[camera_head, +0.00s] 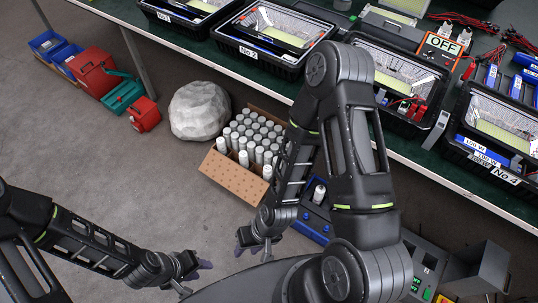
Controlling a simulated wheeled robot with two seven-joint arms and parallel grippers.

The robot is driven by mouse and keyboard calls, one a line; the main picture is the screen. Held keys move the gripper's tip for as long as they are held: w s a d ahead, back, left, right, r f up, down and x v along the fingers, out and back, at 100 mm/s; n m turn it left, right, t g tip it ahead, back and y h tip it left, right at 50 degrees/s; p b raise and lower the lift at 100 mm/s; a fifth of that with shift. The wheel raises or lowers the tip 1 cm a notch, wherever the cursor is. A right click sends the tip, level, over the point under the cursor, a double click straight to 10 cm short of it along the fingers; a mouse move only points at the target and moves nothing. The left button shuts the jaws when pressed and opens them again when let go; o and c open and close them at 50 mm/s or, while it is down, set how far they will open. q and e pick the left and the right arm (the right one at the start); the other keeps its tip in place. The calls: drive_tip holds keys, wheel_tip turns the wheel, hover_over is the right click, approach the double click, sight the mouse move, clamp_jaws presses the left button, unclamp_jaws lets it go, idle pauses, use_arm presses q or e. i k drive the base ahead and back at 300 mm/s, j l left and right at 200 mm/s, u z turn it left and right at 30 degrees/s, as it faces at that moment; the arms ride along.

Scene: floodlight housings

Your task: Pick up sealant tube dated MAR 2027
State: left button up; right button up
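Several white and grey sealant tubes (243,158) stand upright in an open cardboard box (232,178) on the floor in the head view. Another white-capped tube (319,194) is in a blue bin (311,227) to the right, partly hidden by my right arm. The dates on the tubes are too small to read. My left gripper (193,277) is low at lower left, below the box, with its fingers apart and nothing visible between them. My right gripper (252,252) is below the box and left of the blue bin. Its fingers look apart and empty.
A green-topped bench (456,178) with floodlight housings (272,32) runs along the top and right. A pale rock (200,110) sits left of the box. Red (95,72) and teal (122,95) containers are farther left.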

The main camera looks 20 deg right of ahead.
sight(243, 156)
drive_tip(key=i+j+z, duration=0.2)
drive_tip(key=z, duration=0.25)
drive_tip(key=i+j+z, duration=0.15)
drive_tip(key=z, duration=0.25)
drive_tip(key=i+j+z, duration=0.1)
drive_tip(key=j+z, duration=0.35)
drive_tip(key=i+j+z, duration=0.1)
drive_tip(key=j+z, duration=0.15)
drive_tip(key=z, duration=0.2)
drive_tip(key=j+z, duration=0.7)
drive_tip(key=z, duration=0.15)
drive_tip(key=i+l, duration=0.1)
